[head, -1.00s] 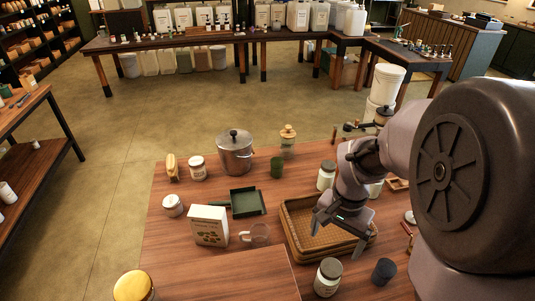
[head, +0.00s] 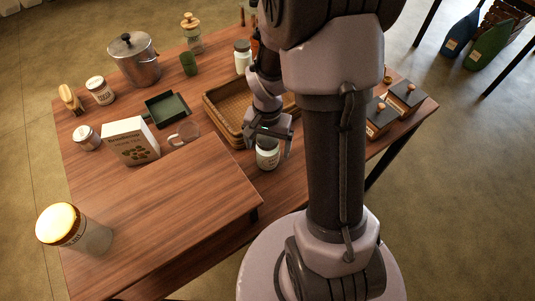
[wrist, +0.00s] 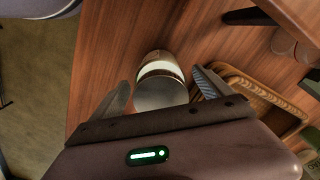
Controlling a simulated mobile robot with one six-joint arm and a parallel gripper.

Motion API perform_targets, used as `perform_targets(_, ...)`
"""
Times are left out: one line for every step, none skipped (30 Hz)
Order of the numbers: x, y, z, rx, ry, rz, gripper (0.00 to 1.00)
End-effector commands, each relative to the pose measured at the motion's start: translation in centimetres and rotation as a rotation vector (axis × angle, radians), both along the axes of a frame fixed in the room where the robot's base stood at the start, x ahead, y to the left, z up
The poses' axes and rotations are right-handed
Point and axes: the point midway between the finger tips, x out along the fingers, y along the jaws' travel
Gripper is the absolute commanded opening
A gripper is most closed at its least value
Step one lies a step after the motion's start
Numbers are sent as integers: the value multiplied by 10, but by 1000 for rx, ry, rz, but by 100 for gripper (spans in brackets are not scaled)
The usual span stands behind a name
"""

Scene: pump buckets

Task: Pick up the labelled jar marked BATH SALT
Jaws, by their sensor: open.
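A white labelled jar (head: 268,158) with a grey lid stands on the table in front of the wicker tray, its label too small to read. In the wrist view this jar (wrist: 160,72) is between my fingers, lid towards me. My gripper (head: 268,145) is open over it, with a finger on each side; it also shows in the wrist view (wrist: 160,84). I see a gap by each finger. Another white jar (head: 243,57) stands behind the tray, and one with a pale lid (head: 100,90) at the far left; I cannot read BATH SALT on any.
The wicker tray (head: 222,119) lies just behind the jar. A yellow-lidded jar (head: 88,238) stands front left. A raised wooden board (head: 170,215) has clear room.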

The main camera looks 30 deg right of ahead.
Motion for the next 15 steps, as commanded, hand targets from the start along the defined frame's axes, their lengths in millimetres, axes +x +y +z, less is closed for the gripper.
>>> perform_targets(0,0,-11,0,0,0,90)
perform_targets(0,0,-13,0,0,0,90)
perform_targets(0,0,-12,0,0,0,90)
perform_targets(0,0,-11,0,-1,0,90)
perform_targets(0,0,-10,0,-1,0,90)
perform_targets(0,0,-10,0,-1,0,90)
perform_targets(0,0,-9,0,-1,0,90)
perform_targets(0,0,-9,0,-1,0,84)
perform_targets(0,0,-9,0,-1,0,76)
perform_targets(0,0,-9,0,-1,0,70)
perform_targets(0,0,-9,0,-1,0,65)
perform_targets(0,0,-9,0,-1,0,57)
perform_targets(0,0,-9,0,-1,0,51)
perform_targets(0,0,-9,0,-1,0,45)
perform_targets(0,0,-9,-1,-1,0,37)
